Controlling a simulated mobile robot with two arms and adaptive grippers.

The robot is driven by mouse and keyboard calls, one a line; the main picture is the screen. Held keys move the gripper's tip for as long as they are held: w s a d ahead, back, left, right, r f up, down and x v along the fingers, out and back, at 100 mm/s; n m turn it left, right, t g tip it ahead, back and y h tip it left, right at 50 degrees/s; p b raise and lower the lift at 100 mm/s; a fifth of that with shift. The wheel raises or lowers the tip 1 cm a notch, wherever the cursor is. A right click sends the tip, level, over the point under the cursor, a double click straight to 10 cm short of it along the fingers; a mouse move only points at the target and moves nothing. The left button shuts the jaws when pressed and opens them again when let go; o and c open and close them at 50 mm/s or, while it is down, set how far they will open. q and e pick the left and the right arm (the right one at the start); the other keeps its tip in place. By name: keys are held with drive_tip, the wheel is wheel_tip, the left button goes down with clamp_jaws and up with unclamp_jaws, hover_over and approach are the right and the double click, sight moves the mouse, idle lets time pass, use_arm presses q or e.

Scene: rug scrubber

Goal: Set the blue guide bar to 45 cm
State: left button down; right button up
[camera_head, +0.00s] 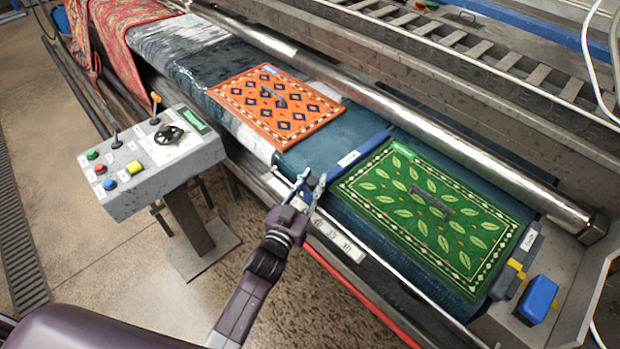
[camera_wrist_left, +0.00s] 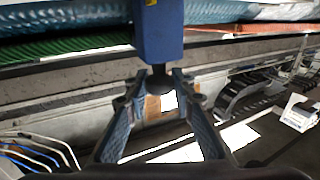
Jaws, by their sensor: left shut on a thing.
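The blue guide bar (camera_head: 363,151) lies across the dark teal belt, between an orange rug and a green rug. A small white label sits on it. My left gripper (camera_head: 307,184) is at the bar's near end, by the front rail. In the left wrist view the bar's blue end (camera_wrist_left: 158,35) points at me, with a dark round knob (camera_wrist_left: 158,83) below it. The fingers are shut on this knob. A white scale strip (camera_head: 338,241) with dark marks runs along the front rail; its numbers are too small to read. My right gripper is not in view.
The green rug (camera_head: 432,215) lies close right of the bar, the orange rug (camera_head: 275,104) to its left. A long metal roller (camera_head: 400,110) runs behind. A control box (camera_head: 150,160) stands left.

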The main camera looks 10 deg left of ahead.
use_arm(q)
drive_tip(key=c, duration=1.7)
unclamp_jaws()
drive_tip(key=shift+o, duration=0.2)
drive_tip(key=shift+s+a, duration=0.1)
drive_tip(key=v, duration=1.1)
drive_tip(key=shift+s, duration=0.4)
drive_tip(key=shift+f, duration=0.15)
drive_tip(key=s+a+f+g+y+b, duration=0.1)
drive_tip(key=s+f+g, duration=0.25)
drive_tip(key=f, duration=0.75)
drive_tip(key=s+a+f+g+b, duration=0.15)
drive_tip(key=s+f, duration=0.35)
drive_tip(key=f, duration=0.6)
drive_tip(key=s+f+g+y, duration=0.1)
drive_tip(key=s+f+g, duration=0.25)
drive_tip(key=f, duration=0.75)
drive_tip(key=s+a+f+g, duration=0.2)
drive_tip(key=s+f, duration=0.4)
drive_tip(key=s, duration=0.3)
drive_tip(key=s+a+f+g+y+b, duration=0.1)
drive_tip(key=s+a+f+g, duration=0.1)
drive_tip(key=s+f, duration=0.4)
drive_tip(key=s+a+f+g, duration=0.3)
drive_tip(key=s+f, duration=0.3)
drive_tip(key=s, duration=0.7)
drive_tip(key=shift+s+f+g+y+b, duration=0.3)
drive_tip(key=shift+s+g+y+b, duration=0.1)
drive_tip(key=shift+g, duration=0.15)
